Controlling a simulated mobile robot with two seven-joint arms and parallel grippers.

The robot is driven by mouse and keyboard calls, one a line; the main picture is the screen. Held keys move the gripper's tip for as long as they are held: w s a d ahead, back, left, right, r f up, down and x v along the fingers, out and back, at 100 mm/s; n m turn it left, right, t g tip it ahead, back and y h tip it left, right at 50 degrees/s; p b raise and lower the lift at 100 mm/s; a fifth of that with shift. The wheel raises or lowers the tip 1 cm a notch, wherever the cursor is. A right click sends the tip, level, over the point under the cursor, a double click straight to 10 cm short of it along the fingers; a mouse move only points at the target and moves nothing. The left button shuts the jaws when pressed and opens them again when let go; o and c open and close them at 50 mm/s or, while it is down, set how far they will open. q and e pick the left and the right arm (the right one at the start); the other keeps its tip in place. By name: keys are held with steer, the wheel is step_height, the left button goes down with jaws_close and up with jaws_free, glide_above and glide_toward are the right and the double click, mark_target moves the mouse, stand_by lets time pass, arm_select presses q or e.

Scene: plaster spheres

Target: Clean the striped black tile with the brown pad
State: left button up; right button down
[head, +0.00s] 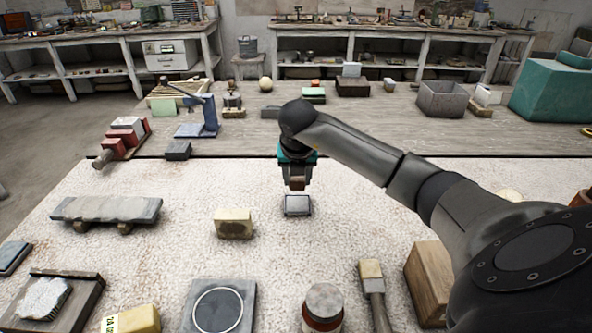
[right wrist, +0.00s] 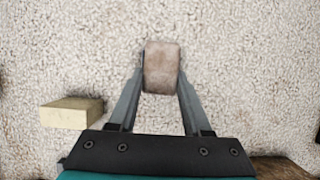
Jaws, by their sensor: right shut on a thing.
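My right gripper (head: 297,180) is shut on the brown pad (head: 297,184), which shows between the two fingers in the right wrist view (right wrist: 161,67). A small dark-edged tile (head: 297,205) with a greyish top lies on the pale speckled table, just below the pad in the head view; it seems to be the striped black tile. Its stripes are too small to make out. A gap shows between pad and tile in the head view. In the right wrist view the tile cannot be seen, probably hidden behind the pad. My left gripper is not in view.
A cream block (head: 233,223) stands left of the tile. A dark tile with a ring (head: 219,307), a jar (head: 323,308), a brush (head: 373,290) and a wooden block (head: 428,280) stand nearer. The table around the small tile is clear.

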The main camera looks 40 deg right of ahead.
mark_target(298, 191)
steer(key=shift+s+f+b, duration=0.1)
steer(key=shift+f+b, duration=0.4)
steer(key=shift+f, duration=0.25)
step_height(298, 191, down, 3)
steer(key=shift+r+b, duration=0.1)
steer(key=shift+b, duration=0.95)
steer(key=shift+f+b, duration=0.3)
steer(key=shift+f, duration=0.4)
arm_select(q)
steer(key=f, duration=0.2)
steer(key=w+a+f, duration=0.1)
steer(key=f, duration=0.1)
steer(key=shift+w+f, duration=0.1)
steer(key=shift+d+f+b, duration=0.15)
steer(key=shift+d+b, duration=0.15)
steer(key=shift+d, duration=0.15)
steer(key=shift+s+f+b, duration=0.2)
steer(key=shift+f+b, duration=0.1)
arm_select(e)
steer(key=shift+f, duration=0.5)
